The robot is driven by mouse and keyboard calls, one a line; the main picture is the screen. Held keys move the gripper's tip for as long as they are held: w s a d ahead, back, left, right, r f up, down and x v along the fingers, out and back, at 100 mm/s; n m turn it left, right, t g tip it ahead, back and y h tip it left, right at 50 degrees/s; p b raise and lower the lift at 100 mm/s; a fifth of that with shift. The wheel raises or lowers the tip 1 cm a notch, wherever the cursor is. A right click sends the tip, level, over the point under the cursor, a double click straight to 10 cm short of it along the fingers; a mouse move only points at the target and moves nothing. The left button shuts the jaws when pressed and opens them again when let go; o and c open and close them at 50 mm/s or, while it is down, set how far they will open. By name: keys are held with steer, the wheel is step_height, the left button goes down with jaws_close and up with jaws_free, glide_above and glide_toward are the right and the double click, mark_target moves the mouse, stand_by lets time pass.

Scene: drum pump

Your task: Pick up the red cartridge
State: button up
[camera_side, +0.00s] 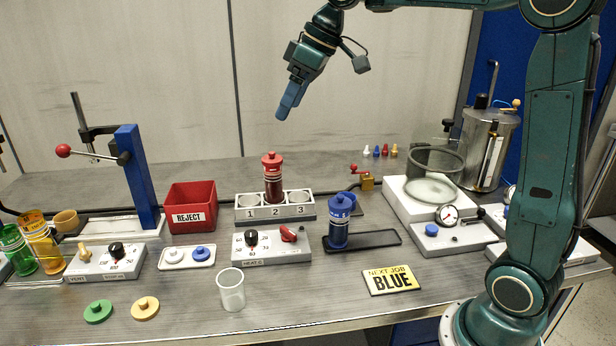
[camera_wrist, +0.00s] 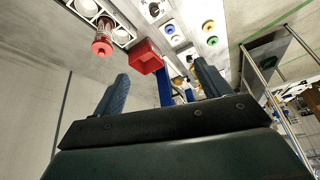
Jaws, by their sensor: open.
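The red cartridge (camera_side: 273,180) stands upright in the middle slot, marked 2, of the white rack (camera_side: 241,213). Slots 1 and 3 look empty. In the wrist view the red cartridge (camera_wrist: 102,44) shows at the upper left, with the rack (camera_wrist: 108,22) around its base. My gripper (camera_side: 284,112) is in the air above the cartridge, apart from it and a little to its right in the side view. In the wrist view the two blue fingers of my gripper (camera_wrist: 161,72) are spread with nothing between them.
A red REJECT bin (camera_side: 190,204) stands left of the rack. A blue cartridge (camera_side: 339,220) stands upright on a dark tray (camera_side: 378,238) to the right. A heater box (camera_side: 270,245) sits in front of the rack. A blue-posted press (camera_side: 140,175) stands at left.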

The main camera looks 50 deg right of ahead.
steer(key=w+d+f+n, duration=0.2)
steer(key=w+d+f, duration=0.1)
steer(key=w+d, duration=0.4)
steer(key=n+g, duration=0.1)
steer(key=n, duration=0.1)
glide_toward(273, 159)
steer(key=d+r, duration=0.1)
steer(key=shift+w+d+r+y, duration=0.1)
steer(key=shift+w+d+y, duration=0.1)
steer(key=shift+y, duration=0.1)
steer(key=shift+w+a, duration=0.1)
steer(key=shift+a, duration=0.05)
steer(key=shift+s+x, duration=0.2)
steer(key=shift+x, duration=4.05)
steer(key=shift+x, duration=2.65)
steer(key=shift+s, duration=0.1)
